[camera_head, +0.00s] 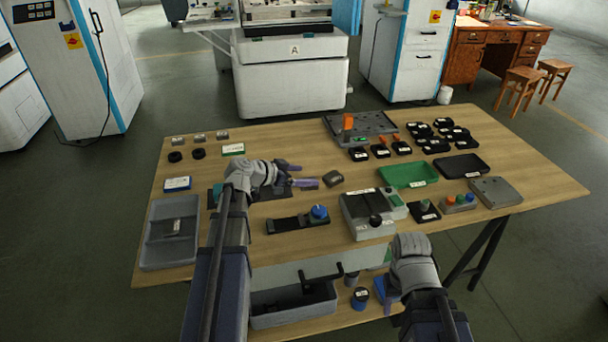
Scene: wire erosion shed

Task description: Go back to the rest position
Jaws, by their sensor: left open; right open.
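My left arm reaches in over the wooden table, and my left gripper (297,175) is above its left-middle part. Its purple fingers are apart, with nothing seen between them. A dark rounded block (333,179) lies just right of the fingertips, apart from them. My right gripper (386,296) hangs low at the table's front edge, pointing down and left. It is open; its fingertips are partly hidden by its own wrist, and I see nothing held.
The wooden table (520,183) carries a grey tray (157,253), a green tray (408,175), a grey box device (366,211) and several black parts. A grey bin (290,318) sits below on a lower shelf. Machines and stools stand behind.

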